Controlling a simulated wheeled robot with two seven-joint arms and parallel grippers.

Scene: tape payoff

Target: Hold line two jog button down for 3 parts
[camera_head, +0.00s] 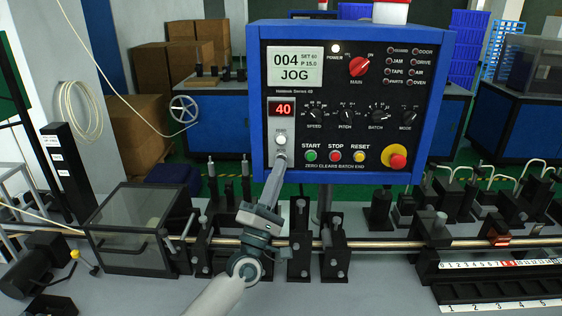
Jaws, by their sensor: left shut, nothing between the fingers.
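A blue-framed control panel (345,150) stands upright behind the bench. A red number readout (282,108) below shows 40. A pale round button (281,140) sits under that readout, with a small label too small to read surely. My left gripper (280,161) is shut and empty, its fingertips pointing up just below the pale button. Whether the tips touch the button cannot be told. My right gripper is not in view.
The panel also has START (311,156), STOP (335,156) and RESET (359,156) buttons, several black knobs and a red emergency button (394,156). A clear-lidded box (135,225), a horizontal rod and black clamps stand on the bench below. A ruler (500,304) lies at right.

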